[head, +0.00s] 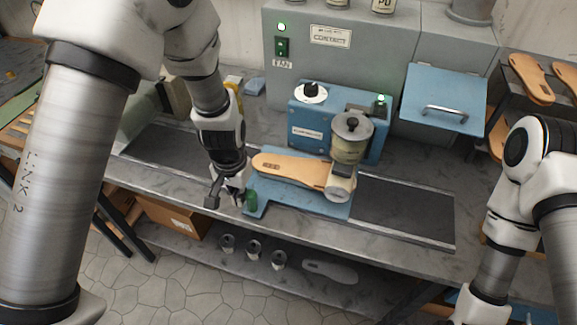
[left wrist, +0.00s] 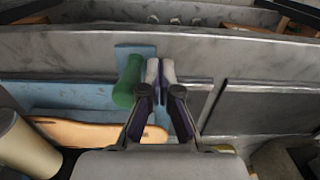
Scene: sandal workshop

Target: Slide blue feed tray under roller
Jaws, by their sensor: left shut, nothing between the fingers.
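The blue feed tray (head: 308,206) lies on the dark track at the front of the bench, with a tan sandal sole (head: 288,168) on it. The sole's right end is at the cream roller (head: 341,184) below the glue pot. My left gripper (head: 236,199) is shut and empty, just left of the handle. In the left wrist view the shut fingertips (left wrist: 160,70) are close beside the green handle (left wrist: 128,82); contact is unclear. My right arm shows at the right, but its gripper is out of the picture.
The blue machine (head: 318,133) stands behind the track. A grey cabinet with a blue flap (head: 444,97) is at the back. The track's right part (head: 405,212) is clear. Several cans and a box (head: 172,216) sit on the shelf below.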

